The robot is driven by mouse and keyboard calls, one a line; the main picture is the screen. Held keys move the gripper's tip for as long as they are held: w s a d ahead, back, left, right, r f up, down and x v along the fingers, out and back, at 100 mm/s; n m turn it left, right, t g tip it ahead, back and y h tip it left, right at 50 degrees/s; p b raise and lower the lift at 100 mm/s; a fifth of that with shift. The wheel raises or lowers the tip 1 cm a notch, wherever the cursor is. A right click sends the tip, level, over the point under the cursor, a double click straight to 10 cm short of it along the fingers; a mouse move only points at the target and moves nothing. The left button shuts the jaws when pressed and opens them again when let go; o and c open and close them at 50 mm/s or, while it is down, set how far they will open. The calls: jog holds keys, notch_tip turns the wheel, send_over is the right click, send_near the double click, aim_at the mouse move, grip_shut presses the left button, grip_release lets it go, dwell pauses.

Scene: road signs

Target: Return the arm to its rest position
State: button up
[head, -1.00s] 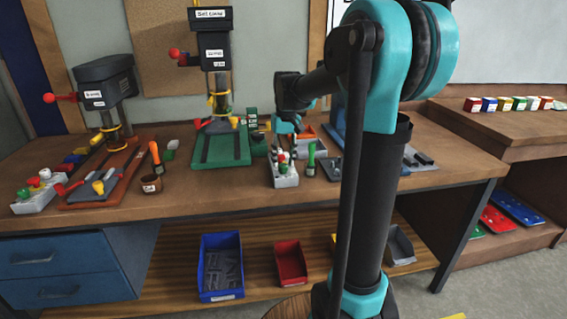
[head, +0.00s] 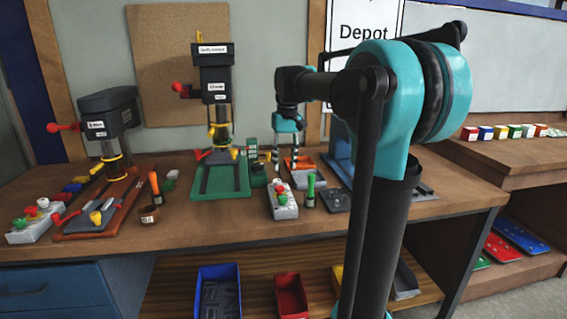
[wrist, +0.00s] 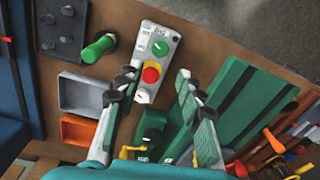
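My teal and black arm (head: 392,90) rises in the right middle of the head view, its elbow high and its forearm reaching left over the workbench. My gripper (head: 287,160) hangs pointing down above the bench, just behind the grey control box (head: 283,203). In the wrist view my gripper (wrist: 160,70) has its two fingers apart with nothing held between them. The control box (wrist: 158,48), with its green and red knobs, shows below and between the fingertips.
A green-based press (head: 222,183) and a red-based press (head: 92,218) stand at the left. Blue (head: 218,285) and red (head: 290,295) bins sit on the lower shelf.

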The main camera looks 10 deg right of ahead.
jog(key=s+d+f+t, duration=0.1)
jog(key=s+f+t, duration=0.1)
jog(key=s+f, duration=0.9)
jog(key=s+d+f+m+t, duration=0.1)
jog(key=s+d+f+t, duration=0.1)
jog(key=s+f, duration=0.9)
notch_tip(320, 180, down, 5)
jog(key=shift+s+d+f+m+h, duration=0.15)
jog(key=shift+s+d+m+h, duration=0.1)
jog(key=shift+d+m+h, duration=0.05)
